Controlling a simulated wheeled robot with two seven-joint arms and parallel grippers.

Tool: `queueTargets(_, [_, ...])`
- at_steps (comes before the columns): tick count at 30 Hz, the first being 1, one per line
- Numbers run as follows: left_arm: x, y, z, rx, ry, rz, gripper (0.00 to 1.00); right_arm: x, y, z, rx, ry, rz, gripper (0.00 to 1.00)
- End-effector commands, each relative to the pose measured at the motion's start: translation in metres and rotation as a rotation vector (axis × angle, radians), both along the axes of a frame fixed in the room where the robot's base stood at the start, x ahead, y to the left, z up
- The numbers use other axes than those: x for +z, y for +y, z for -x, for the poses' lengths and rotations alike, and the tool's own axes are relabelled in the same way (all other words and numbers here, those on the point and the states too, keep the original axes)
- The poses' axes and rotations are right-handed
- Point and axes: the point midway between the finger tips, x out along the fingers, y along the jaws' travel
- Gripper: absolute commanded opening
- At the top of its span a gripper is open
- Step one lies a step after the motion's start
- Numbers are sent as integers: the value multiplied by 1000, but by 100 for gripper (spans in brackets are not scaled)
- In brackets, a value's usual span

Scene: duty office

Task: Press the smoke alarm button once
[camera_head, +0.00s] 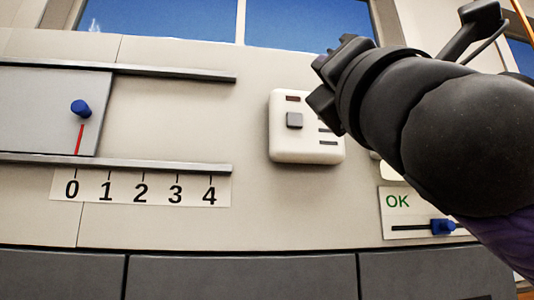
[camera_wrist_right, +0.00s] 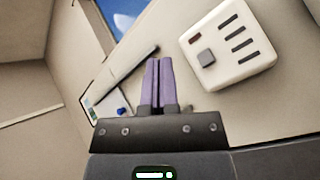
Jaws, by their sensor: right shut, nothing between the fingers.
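The smoke alarm (camera_head: 285,145) is a white rounded box on the beige wall panel, with a square grey button (camera_head: 294,120), a small dark red window above it and dark slots at its right. My right arm covers part of its right edge in the head view. In the right wrist view the alarm (camera_wrist_right: 240,66) and its button (camera_wrist_right: 206,57) lie to the right of the fingers. My right gripper (camera_wrist_right: 158,62) is shut and empty, its purple fingers together, apart from the button. In the head view its fingertips are hidden. My left gripper is not in view.
Left of the alarm, a sliding panel (camera_head: 40,110) with a blue knob (camera_head: 81,108) sits between two rails over a 0 to 4 scale (camera_head: 140,188). At lower right is an OK plate (camera_head: 398,217) with a blue slider (camera_head: 443,227). Windows are above.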

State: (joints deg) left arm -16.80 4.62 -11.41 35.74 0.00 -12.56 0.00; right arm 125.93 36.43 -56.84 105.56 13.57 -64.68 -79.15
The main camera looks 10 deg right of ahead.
Motion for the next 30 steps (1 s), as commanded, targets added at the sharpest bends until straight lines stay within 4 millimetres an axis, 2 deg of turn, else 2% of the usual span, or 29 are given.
queueTargets(3, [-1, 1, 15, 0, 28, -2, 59, -1, 0, -5, 0, 4, -1, 0])
queueTargets(6, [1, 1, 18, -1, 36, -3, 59, -1, 0, -10, 0, 7, -2, 0])
queueTargets(13, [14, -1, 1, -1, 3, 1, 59, 1, 1, -39, 0, 10, -3, 0])
queueTargets(21, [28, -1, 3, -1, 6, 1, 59, 1, 3, -77, 1, 9, -3, 0])
queueTargets(30, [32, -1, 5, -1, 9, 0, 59, -1, 3, -94, 2, 7, -1, 0])
